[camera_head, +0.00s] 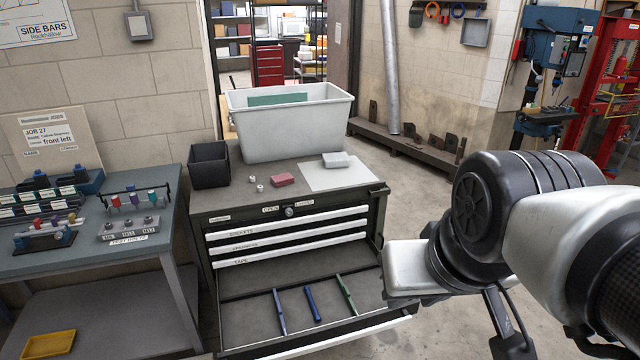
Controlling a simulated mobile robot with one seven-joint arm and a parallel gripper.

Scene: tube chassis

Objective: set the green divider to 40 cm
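Two green things are in view, and I cannot tell for sure which is the divider. A flat green panel (277,99) stands upright inside the white bin (290,132) on top of the tool cabinet; its lower part is hidden by the bin's front wall. A slim green bar (346,294) lies in the open bottom drawer (250,317), right of two blue bars (312,303). No centimetre scale is readable. My arm comes in from the right. Dark parts of my gripper (508,325) show at the bottom, apart from the cabinet and drawer; its fingers are not clear.
On the cabinet top are a black box (209,165), a red block (283,180), small pale pieces and a light block (336,160) on a white sheet. A workbench (90,258) with tool racks stands left. The open drawer juts forward. Bare floor lies right of the cabinet.

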